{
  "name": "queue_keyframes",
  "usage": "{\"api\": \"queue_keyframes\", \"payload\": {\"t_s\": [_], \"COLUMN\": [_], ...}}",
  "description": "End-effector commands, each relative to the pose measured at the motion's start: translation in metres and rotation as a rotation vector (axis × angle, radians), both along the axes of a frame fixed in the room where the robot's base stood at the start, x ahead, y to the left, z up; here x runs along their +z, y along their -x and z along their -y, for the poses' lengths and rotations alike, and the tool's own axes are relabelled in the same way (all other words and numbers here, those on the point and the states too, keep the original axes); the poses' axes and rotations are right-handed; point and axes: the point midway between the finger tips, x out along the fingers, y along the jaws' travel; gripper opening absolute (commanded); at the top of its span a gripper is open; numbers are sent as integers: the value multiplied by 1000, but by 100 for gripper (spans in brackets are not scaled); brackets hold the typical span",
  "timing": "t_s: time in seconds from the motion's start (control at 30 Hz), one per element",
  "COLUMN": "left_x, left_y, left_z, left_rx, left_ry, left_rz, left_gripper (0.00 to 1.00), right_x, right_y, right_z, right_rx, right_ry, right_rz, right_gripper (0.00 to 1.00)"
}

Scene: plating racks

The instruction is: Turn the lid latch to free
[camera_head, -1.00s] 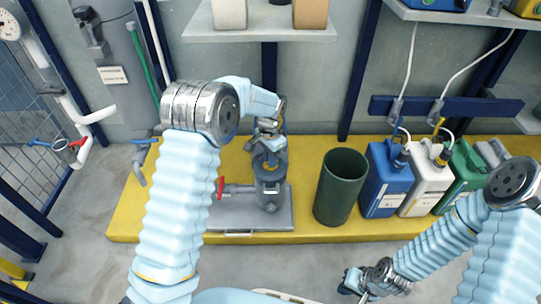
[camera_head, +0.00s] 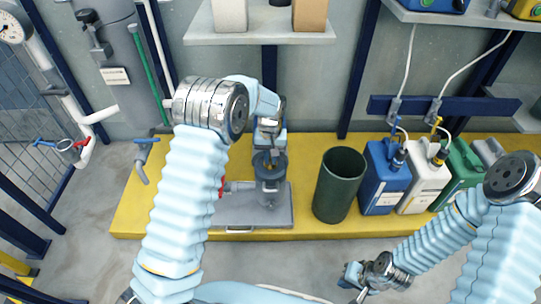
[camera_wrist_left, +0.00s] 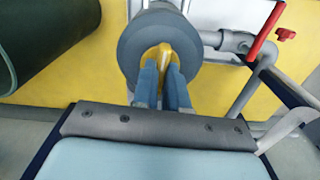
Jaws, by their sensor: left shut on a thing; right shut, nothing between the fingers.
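The round grey lid (camera_wrist_left: 135,60) sits on a grey pot-like vessel (camera_head: 270,190) on a flat tray in the head view. A small yellow latch (camera_wrist_left: 158,51) is at the middle of the lid in the left wrist view. My left gripper (camera_wrist_left: 163,72) reaches down over the lid with its blue fingers shut on the yellow latch. My right gripper (camera_head: 350,279) is shut and empty at the lower right, away from the vessel.
A red-handled valve (camera_wrist_left: 268,40) on a side pipe is beside the vessel. A dark green bin (camera_head: 339,185) stands to the right, with blue (camera_head: 384,180), white (camera_head: 425,185) and green canisters (camera_head: 460,170) beyond it. A shelf (camera_head: 260,38) hangs above.

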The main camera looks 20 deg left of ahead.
Motion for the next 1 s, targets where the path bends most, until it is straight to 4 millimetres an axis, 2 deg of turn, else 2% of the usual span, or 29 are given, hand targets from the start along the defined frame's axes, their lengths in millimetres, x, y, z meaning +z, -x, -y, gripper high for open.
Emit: {"api": "queue_keyframes", "payload": {"t_s": [0.3,0.77,0.8,0.93,1.0], "left_x": [1,1,1,1,0], "left_y": [-1,-1,-1,-1,-1], "left_z": [1,1,0,0,0], "left_rx": [89,101,101,101,100], "left_ry": [1,1,1,2,1], "left_rz": [3,3,3,2,2], "left_gripper": [0,0,17,37,38], "right_x": [2,2,2,2,2], "right_y": [0,0,0,0,0], "right_z": [0,0,0,0,0], "right_rx": [0,0,0,0,0], "right_ry": [1,1,1,1,1], "right_rz": [1,1,1,1,1], "right_gripper": [0,0,0,0,0]}}
